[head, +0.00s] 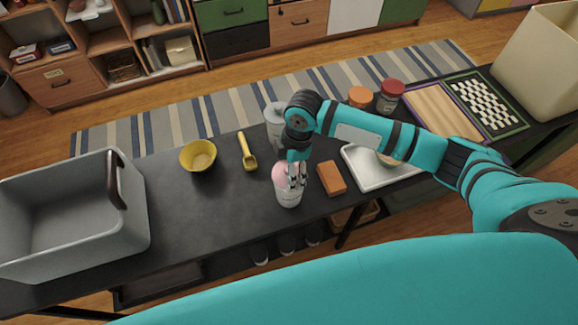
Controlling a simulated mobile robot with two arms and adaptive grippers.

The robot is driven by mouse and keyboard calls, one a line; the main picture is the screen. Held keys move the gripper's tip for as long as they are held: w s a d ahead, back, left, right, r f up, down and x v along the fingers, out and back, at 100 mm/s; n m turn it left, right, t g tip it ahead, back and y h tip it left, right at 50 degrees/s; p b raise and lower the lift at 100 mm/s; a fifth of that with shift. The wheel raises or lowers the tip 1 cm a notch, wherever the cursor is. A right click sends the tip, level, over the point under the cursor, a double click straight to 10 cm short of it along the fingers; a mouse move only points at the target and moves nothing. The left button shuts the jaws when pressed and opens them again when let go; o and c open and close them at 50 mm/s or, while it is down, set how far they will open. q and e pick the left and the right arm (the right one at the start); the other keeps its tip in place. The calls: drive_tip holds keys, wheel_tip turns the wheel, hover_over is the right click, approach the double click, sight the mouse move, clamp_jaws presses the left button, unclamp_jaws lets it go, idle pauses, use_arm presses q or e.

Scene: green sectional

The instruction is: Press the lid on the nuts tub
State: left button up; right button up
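A white tub (289,197) with a pink lid (280,171) stands upright near the front edge of the dark table; I take it for the nuts tub, though its label is too small to read. My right gripper (297,181) points down at the lid's right side and hides part of it. Its fingers look close together, but I cannot tell whether they are shut or touching the lid. Whether the lid is fully seated is also unclear. My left gripper is not in view.
A yellow bowl (198,156), yellow scoop (247,151) and grey bin (130,226) are left of the tub. An orange block (331,178) and metal tray (372,175) are right. A pale canister (274,113) and jars (390,96) stand behind.

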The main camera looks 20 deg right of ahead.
drive_tip(key=shift+f+p, duration=0.15)
drive_tip(key=shift+p, duration=0.5)
idle(1.1)
drive_tip(key=shift+f+p, duration=0.4)
idle(1.2)
idle(0.3)
drive_tip(key=o, duration=0.9)
drive_tip(key=shift+r, duration=0.1)
wheel_tip(320, 180, up, 7)
drive_tip(key=p, duration=0.7)
